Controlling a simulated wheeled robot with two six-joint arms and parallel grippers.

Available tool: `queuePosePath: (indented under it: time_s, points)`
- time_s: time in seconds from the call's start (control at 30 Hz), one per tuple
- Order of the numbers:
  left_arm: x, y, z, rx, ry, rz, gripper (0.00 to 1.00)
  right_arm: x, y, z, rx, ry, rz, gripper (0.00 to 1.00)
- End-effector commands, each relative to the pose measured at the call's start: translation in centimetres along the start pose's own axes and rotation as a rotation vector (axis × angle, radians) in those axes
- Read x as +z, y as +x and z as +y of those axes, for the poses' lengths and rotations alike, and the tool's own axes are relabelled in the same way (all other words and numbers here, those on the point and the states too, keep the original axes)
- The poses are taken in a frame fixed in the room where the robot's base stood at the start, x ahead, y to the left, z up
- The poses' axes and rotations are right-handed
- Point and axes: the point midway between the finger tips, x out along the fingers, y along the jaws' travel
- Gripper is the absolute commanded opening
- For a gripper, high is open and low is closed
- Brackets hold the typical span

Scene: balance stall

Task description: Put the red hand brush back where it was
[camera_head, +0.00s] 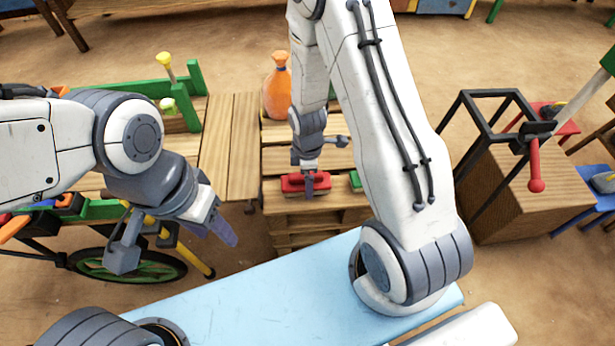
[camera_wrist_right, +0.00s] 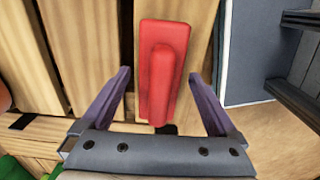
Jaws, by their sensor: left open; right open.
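The red hand brush (camera_head: 318,184) lies on the slatted wooden top of a pallet stack (camera_head: 290,204) in the head view. In the right wrist view the red brush (camera_wrist_right: 163,68) lies lengthwise on the slats, its raised handle facing the camera. My right gripper (camera_head: 308,182) is over the brush. In the right wrist view its fingers (camera_wrist_right: 160,76) are open, one on each side of the brush's near end, with gaps on both sides. My left gripper (camera_head: 174,250) is open and empty at the left, in front of the cart and away from the brush.
An orange bottle (camera_head: 277,92) stands behind the brush. A green object (camera_head: 355,181) is partly hidden by my right arm. A wooden cart with a green wheel (camera_head: 130,268) is at the left. A black frame with a red handle (camera_head: 536,172) stands by a wooden box (camera_head: 520,200) at the right.

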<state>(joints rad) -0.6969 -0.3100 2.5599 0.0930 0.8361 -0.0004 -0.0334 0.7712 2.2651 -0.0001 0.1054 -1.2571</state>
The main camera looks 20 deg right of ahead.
Motion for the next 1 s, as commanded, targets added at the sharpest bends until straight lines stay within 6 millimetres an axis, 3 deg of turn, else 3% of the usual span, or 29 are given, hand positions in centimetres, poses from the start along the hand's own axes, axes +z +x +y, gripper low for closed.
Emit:
queuePosePath:
  time_s: [0.17,0.5,0.77,0.87,1.0]
  points:
    - [0.0,-0.6,0.1,0.0,0.0,0.0,0.5,0.0,-2.0,0.1,0.004,0.0,0.001,0.94]
    - [-0.1,-2.2,0.2,0.0,0.0,0.0,0.5,0.0,-9.2,0.1,0.005,0.0,0.002,0.94]
    - [-0.1,-2.7,0.2,0.0,0.0,0.0,0.5,-0.1,-12.1,0.0,0.002,0.002,0.001,0.94]
    - [-0.1,-2.7,0.2,0.0,0.0,0.0,0.5,-1.2,-13.6,-0.8,0.007,0.03,0.005,0.94]
    - [-0.1,-2.7,0.2,0.0,0.0,0.0,0.5,-4.7,-18.0,-4.6,0.016,0.16,0.025,0.94]
